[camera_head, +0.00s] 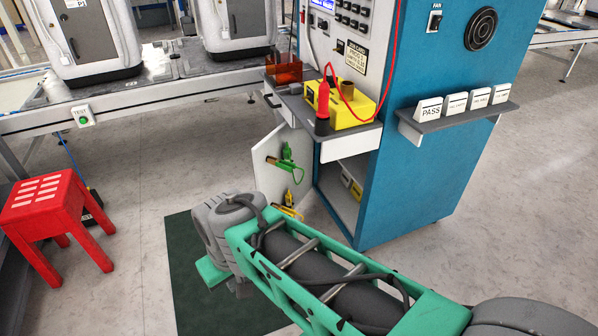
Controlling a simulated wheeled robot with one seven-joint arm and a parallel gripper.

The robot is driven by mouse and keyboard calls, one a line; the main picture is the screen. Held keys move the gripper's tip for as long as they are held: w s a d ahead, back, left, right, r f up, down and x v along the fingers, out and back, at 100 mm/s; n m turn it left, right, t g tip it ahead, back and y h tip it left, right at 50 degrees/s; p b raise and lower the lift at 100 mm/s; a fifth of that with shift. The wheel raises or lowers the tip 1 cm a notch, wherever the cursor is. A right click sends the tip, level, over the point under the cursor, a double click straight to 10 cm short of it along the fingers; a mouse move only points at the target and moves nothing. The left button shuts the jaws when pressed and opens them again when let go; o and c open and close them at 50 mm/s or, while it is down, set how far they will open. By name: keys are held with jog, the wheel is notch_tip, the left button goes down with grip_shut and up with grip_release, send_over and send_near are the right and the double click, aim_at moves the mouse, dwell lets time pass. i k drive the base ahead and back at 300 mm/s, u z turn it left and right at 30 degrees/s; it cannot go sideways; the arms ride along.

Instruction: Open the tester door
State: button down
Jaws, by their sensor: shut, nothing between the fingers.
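The blue tester cabinet (421,140) stands at the centre right. A white door (268,172) at its lower left stands swung out from the cabinet. Green (286,161) and yellow (290,211) clip-like tools are on or beside the door's face. The lower compartment (352,172) shows open, with small yellowish items inside. My arm crosses the lower middle of the picture, its grey joint in front of and below the door. My gripper is not visible; it is out of the picture or hidden behind my arm.
A shelf (365,142) on the cabinet bears a yellow device (343,110) with a red probe and cable. A ledge (458,112) at the right bears several cards. A red stool (48,205) and a grey bench stand at the left. A dark green mat (190,296) lies on otherwise open floor.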

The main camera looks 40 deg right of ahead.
aim_at(274, 182)
jog(key=u, duration=0.85)
jog(key=i, duration=0.75)
jog(key=z, duration=0.8)
jog(key=i, duration=0.55)
jog(key=z, duration=0.7)
